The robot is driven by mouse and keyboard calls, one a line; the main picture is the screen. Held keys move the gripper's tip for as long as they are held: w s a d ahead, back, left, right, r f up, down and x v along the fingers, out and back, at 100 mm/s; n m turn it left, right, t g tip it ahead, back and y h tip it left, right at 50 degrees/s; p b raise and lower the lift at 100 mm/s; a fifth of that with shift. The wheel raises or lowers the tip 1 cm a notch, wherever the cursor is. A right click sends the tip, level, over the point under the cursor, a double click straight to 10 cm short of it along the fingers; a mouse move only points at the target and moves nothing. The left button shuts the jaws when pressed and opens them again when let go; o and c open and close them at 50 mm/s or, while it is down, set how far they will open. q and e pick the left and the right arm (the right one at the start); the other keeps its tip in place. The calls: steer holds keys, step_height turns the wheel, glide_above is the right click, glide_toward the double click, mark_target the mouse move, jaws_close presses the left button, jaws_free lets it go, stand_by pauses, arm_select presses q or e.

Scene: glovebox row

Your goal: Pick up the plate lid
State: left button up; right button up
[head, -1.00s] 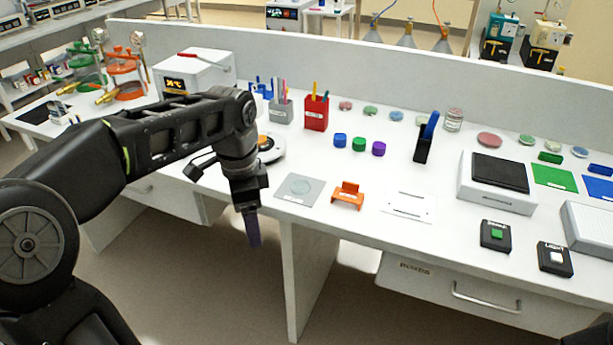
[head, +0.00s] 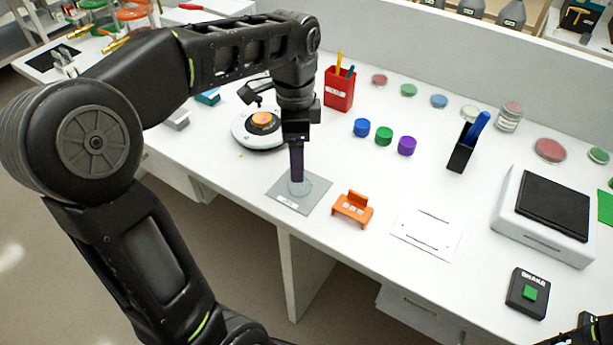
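A pale, translucent round lid (head: 314,188) lies on a grey square pad (head: 282,197) near the front edge of the bench. My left gripper (head: 297,179) points straight down over it. Its dark purple fingers overlap the lid in the head view and hide part of it. The fingers show edge-on as one bar, so I cannot tell their gap or whether they touch the lid. My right gripper is not in view; only a bit of dark shape shows at the bottom right corner.
An orange stand (head: 352,209) and a white slotted plate (head: 427,234) lie right of the pad. A round white device (head: 258,134) with an orange top stands behind-left. Blue, green and purple caps (head: 383,136) sit behind. A red pen cup (head: 339,89) stands farther back.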

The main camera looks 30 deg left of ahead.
mark_target(296, 185)
arm_select(q)
steer(key=shift+s, duration=0.1)
steer(key=shift+f, duration=1.3)
steer(key=shift+a+f+p, duration=0.1)
steer(key=shift+f+p, duration=0.3)
steer(key=shift+f, duration=2.2)
steer(key=c, duration=1.4)
